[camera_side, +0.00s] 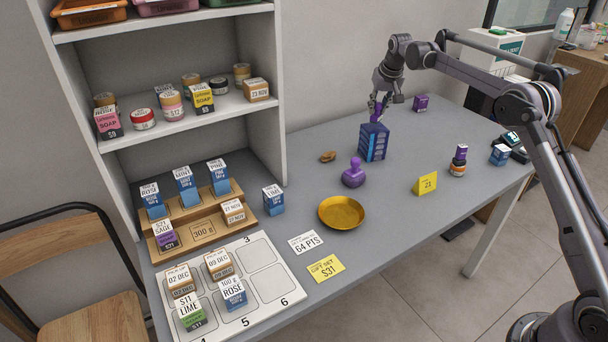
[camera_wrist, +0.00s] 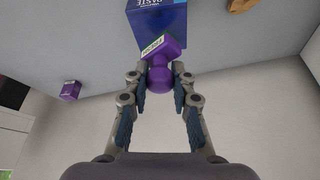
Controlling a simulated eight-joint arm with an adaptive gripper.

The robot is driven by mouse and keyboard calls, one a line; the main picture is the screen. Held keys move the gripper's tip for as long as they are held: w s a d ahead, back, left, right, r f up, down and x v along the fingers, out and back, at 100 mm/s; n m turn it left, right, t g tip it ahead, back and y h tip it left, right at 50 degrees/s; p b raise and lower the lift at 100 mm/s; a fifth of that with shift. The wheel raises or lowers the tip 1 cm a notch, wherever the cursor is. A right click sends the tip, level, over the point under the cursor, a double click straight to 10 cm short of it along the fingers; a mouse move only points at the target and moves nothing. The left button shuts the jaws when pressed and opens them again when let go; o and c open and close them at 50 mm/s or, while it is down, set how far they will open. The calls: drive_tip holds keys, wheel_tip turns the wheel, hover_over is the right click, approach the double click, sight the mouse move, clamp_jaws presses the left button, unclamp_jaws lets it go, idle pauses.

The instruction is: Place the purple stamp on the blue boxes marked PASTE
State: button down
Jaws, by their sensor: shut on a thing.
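My gripper (camera_side: 381,101) is shut on the purple stamp (camera_side: 376,113), just above the stack of blue boxes (camera_side: 373,143). In the wrist view, the fingers (camera_wrist: 160,84) close on both sides of the stamp's round knob. The stamp's block (camera_wrist: 163,46), with a pale label, points toward the blue box marked PASTE (camera_wrist: 160,14) and overlaps it in view. I cannot tell whether stamp and box touch. The stack stands upright on the grey counter.
A purple knobbed object (camera_side: 353,175) and a brass dish (camera_side: 341,212) stand in front of the stack. A brown lump (camera_side: 328,156) lies left of it. A purple box (camera_side: 421,103) stands behind right, a yellow sign (camera_side: 425,183) front right.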

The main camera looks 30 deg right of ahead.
drive_tip(key=shift+f, duration=1)
drive_tip(key=shift+f, duration=0.15)
drive_tip(key=c, duration=1.1)
unclamp_jaws()
